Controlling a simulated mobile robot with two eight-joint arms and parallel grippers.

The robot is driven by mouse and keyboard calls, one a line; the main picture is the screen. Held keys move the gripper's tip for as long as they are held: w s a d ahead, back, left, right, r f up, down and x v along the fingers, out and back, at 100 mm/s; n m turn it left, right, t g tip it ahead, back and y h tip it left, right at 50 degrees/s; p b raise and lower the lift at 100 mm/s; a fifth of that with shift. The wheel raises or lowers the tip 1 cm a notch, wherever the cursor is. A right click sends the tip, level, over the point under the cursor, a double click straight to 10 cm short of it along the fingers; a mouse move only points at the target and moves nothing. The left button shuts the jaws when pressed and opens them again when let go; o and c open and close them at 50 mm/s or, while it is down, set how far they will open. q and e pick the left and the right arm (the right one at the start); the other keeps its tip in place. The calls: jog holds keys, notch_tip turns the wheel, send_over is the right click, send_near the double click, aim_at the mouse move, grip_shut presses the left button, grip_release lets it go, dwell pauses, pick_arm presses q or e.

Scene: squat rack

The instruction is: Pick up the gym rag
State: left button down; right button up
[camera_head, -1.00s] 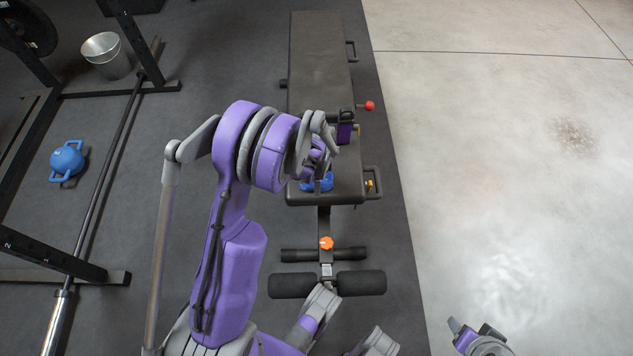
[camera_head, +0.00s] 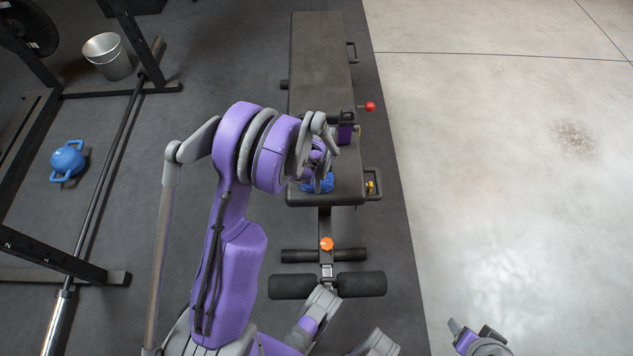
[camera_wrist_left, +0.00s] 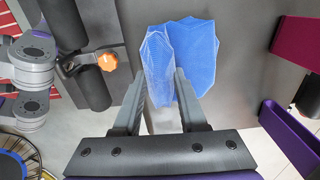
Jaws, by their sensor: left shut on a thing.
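The gym rag (camera_head: 321,184) is a blue, crumpled cloth at the near end of the black bench seat (camera_head: 322,60). My left arm reaches over the bench from the left, and its wrist covers part of the rag in the head view. In the left wrist view, my left gripper (camera_wrist_left: 160,84) is shut on the rag (camera_wrist_left: 197,50), with a bunched fold between the fingertips and the rest spreading to the right. I cannot tell whether the rag's underside touches the seat. My right gripper (camera_head: 472,334) is low at the right over the pale floor, away from the rag.
The bench has an orange knob (camera_head: 326,243), foam rollers (camera_head: 361,284) and a red knob (camera_head: 370,106). The pale floor at right is clear.

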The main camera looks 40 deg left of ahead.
pick_arm(q)
jog(key=shift+r, duration=0.15)
notch_tip(320, 180, up, 10)
jog(key=p, duration=0.2)
dwell(0.4)
